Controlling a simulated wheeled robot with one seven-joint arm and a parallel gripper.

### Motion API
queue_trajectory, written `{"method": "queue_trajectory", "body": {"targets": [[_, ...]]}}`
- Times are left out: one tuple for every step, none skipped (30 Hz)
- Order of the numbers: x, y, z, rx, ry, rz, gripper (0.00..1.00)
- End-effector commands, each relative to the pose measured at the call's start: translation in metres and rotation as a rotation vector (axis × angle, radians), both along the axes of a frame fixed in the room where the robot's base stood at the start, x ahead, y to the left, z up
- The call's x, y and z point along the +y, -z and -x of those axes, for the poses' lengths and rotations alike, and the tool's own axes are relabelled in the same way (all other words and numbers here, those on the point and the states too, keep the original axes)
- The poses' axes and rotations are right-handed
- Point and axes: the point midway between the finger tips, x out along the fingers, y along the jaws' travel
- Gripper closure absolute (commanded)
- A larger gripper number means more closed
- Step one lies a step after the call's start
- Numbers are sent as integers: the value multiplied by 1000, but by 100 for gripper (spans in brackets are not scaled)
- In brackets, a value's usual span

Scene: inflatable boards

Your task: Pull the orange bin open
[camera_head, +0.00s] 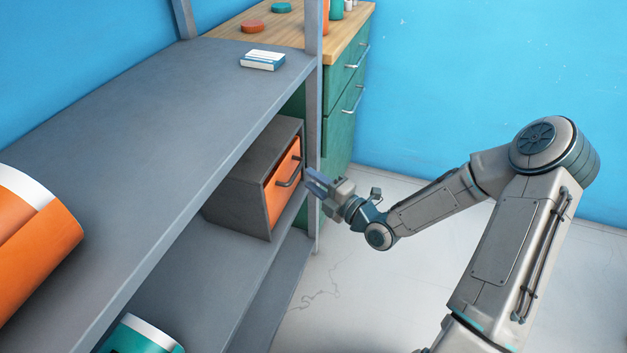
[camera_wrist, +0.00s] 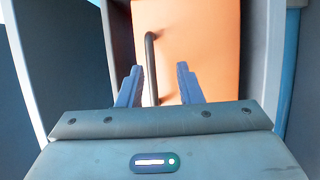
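The orange bin (camera_head: 281,185) sits in a dark grey housing (camera_head: 240,184) on the middle shelf, its orange front flush with the housing and a dark bar handle (camera_head: 289,171) on it. My gripper (camera_head: 312,183) is just in front of the bin, near the handle. In the wrist view, the orange front (camera_wrist: 198,45) fills the upper middle and the handle (camera_wrist: 151,62) runs upright. My gripper's two fingers (camera_wrist: 157,85) are apart, with the handle's lower end showing between them, nearer the left finger. Whether the fingers touch the handle cannot be told.
A grey shelf post (camera_head: 313,110) stands close beside the bin and my gripper. A white and teal box (camera_head: 262,60) lies on the top shelf. A green drawer cabinet (camera_head: 343,110) stands behind. Floor (camera_head: 350,290) to the right of the shelf is clear.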

Motion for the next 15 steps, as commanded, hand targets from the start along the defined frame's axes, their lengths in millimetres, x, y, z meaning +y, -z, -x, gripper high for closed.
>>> {"method": "queue_trajectory", "body": {"targets": [[-6, -1, 4, 1, 2, 1, 68], [-9, -1, 7, 0, 2, 1, 68], [-15, 0, 12, 2, 3, 1, 68], [-19, 0, 17, 2, 3, 1, 68], [-25, 0, 21, 2, 4, 1, 68], [-32, 1, 28, 3, 3, 1, 68], [-37, 1, 32, 3, 4, 1, 68], [-42, 2, 37, 2, 4, 1, 68], [-49, 3, 44, 2, 4, 1, 68], [-55, 3, 48, 2, 5, 2, 68], [-59, 3, 53, 2, 4, 1, 68], [-66, 4, 59, 1, 4, 1, 68], [-70, 4, 63, 2, 5, 1, 68], [-74, 5, 66, 2, 3, 1, 68], [-79, 5, 71, 2, 4, 0, 68]]}}
